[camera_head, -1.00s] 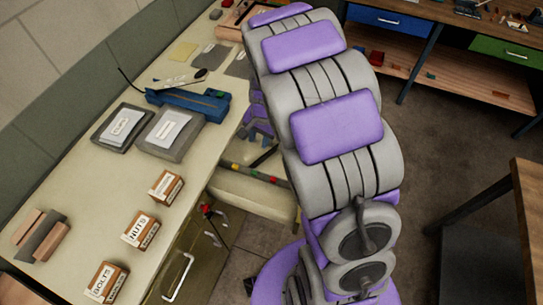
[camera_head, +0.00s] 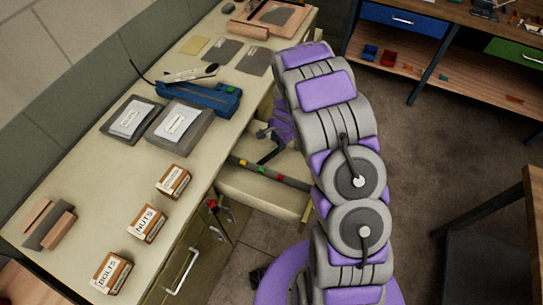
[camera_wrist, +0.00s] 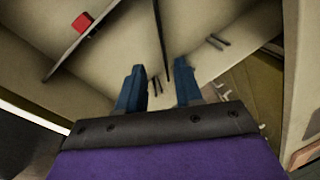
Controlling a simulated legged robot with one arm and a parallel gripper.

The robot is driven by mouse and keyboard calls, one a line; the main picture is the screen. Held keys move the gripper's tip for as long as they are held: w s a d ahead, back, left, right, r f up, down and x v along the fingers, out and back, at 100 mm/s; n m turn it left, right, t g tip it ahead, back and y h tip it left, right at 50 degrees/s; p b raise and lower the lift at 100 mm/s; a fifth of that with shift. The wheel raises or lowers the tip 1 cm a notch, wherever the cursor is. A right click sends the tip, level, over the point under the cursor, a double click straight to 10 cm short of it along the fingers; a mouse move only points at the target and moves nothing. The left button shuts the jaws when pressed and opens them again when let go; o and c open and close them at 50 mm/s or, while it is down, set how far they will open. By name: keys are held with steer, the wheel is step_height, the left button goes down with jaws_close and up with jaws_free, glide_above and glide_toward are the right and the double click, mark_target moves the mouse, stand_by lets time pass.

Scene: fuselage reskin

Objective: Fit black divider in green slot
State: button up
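An open drawer (camera_head: 255,192) sticks out from the bench, with a dark strip (camera_head: 270,173) across it that carries green, yellow and red marks. My gripper (camera_head: 268,140) is over the drawer, partly hidden by my arm. In the wrist view my gripper (camera_wrist: 160,88) has its two blue fingers apart. A thin dark strip, possibly the black divider (camera_wrist: 162,35), runs up from between the fingertips; I see no finger touching it. Another dark wall with a red block (camera_wrist: 83,22) is at upper left. I cannot make out the green slot in the wrist view.
The bench (camera_head: 110,190) holds boxes of nuts (camera_head: 147,223) and bolts (camera_head: 112,273), grey trays and a blue tool (camera_head: 205,97). A second bench (camera_head: 420,40) stands at the back right. Open floor lies between them.

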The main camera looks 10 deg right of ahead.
mark_target(273, 152)
steer(key=shift+w+a+f+b, duration=0.3)
steer(key=shift+w+f, duration=0.1)
steer(key=shift+f, duration=1.55)
steer(key=shift+w+a+f+b, duration=0.25)
steer(key=shift+w+f+b, duration=0.1)
steer(key=shift+f, duration=1.6)
steer(key=shift+w+a+f+b, duration=0.3)
steer(key=shift+w+f, duration=0.1)
steer(key=shift+f, duration=1.55)
jaws_close()
